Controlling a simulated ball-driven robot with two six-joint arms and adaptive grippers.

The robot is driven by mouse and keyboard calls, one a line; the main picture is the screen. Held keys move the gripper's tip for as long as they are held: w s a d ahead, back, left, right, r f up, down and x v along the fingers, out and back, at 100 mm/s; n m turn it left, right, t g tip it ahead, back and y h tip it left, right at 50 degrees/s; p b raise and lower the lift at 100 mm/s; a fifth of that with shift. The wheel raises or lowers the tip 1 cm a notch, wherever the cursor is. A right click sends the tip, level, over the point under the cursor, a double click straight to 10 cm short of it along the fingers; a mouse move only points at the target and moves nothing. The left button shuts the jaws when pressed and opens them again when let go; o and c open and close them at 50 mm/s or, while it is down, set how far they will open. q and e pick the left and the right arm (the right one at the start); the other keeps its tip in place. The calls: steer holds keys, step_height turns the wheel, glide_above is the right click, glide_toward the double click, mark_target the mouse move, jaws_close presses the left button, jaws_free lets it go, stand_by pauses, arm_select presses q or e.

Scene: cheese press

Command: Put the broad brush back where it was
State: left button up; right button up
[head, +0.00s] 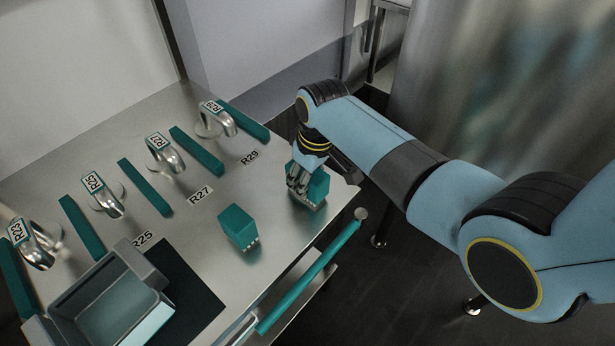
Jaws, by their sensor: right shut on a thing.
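My right gripper (298,176) is shut on a teal, block-shaped thing (319,187) with pale tips at its lower edge, which I take to be the broad brush. It is at the right corner of the metal table, and I cannot tell whether it touches the top. The gripper's fingers partly hide it. A similar teal block (237,226) with pale tips stands on the table, to the left and nearer. My left gripper is not in view.
On the metal table (268,188), several metal hooks with number tags, such as R29 (215,121), stand between teal dividers (196,151). A grey tray (112,300) rests on a dark mat (203,312). A teal rail (308,277) runs along the near edge.

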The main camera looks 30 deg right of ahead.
steer(key=o, duration=1.3)
steer(key=shift+f, duration=0.1)
steer(key=shift+o, duration=0.2)
steer(key=r, duration=0.4)
steer(key=s+r+p, duration=0.1)
steer(key=r, duration=0.3)
steer(key=r+p, duration=0.1)
steer(key=r, duration=0.3)
steer(key=shift+s+d+r, duration=0.1)
steer(key=shift+s+d, duration=0.2)
steer(key=shift+s, duration=0.05)
steer(key=s+d+f+m+b, duration=0.1)
steer(key=s+d+f+b, duration=0.2)
steer(key=s+f, duration=1.8)
steer(key=s+d+f+m+g+h+b, duration=0.1)
steer(key=s+d+f+b, duration=0.3)
steer(key=s+f, duration=1.7)
steer(key=shift+s+d+m+b, duration=0.2)
steer(key=shift+m+b, duration=0.15)
steer(key=shift+m, duration=0.35)
